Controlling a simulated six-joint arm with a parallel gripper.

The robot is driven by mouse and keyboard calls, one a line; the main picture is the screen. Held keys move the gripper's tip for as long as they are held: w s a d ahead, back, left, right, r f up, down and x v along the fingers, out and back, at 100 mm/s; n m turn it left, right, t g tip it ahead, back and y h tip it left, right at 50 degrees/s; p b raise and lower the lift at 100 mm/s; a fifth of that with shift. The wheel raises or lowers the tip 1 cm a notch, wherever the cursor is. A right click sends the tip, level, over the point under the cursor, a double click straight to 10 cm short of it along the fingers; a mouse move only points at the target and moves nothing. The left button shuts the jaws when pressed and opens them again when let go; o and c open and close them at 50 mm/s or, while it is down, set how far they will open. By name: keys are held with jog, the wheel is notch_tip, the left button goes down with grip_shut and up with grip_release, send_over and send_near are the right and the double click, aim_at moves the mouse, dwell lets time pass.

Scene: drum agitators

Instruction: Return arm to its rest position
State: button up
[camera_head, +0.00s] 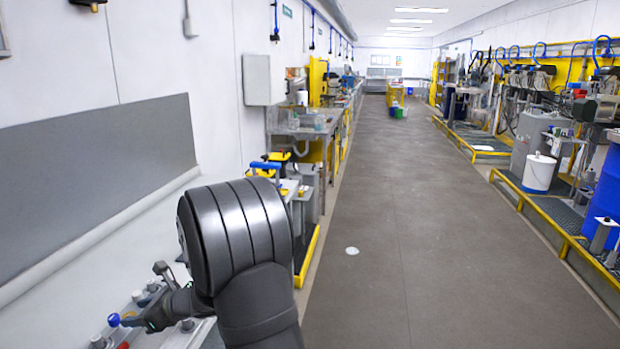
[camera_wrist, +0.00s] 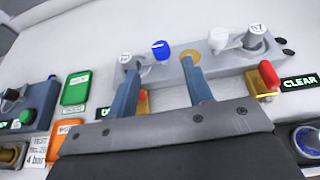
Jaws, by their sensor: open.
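My gripper (camera_wrist: 160,72) is open, with its two grey fingers apart and nothing held between them. In the wrist view the fingers point at a grey valve block (camera_wrist: 225,65) on a pale panel. A blue knob (camera_wrist: 160,50) shows just beyond the gap between the fingers. The left fingertip overlaps the block's left end in the picture; I cannot tell whether it touches. In the head view my dark arm (camera_head: 245,235) is bent over the lower left, with my gripper (camera_head: 145,303) low beside the panel's knobs.
A white knob (camera_wrist: 217,38), a red part (camera_wrist: 268,74) and a "CLEAR" label (camera_wrist: 299,82) lie around the fingers. Blue-grey control box (camera_wrist: 30,105) is at left. In the head view a clear aisle (camera_head: 400,220) runs ahead, with yellow-railed machinery (camera_head: 540,210) at right.

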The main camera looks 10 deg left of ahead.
jog(key=v, duration=0.9)
jog(key=shift+w+a+r+n+g, duration=0.3)
jog(key=shift+w+a+n+g, duration=0.4)
jog(key=shift+w+g, duration=0.15)
jog(key=shift+w+a+r+n+g, duration=0.25)
jog(key=shift+w+a+n+g, duration=0.45)
jog(key=shift+w, duration=0.25)
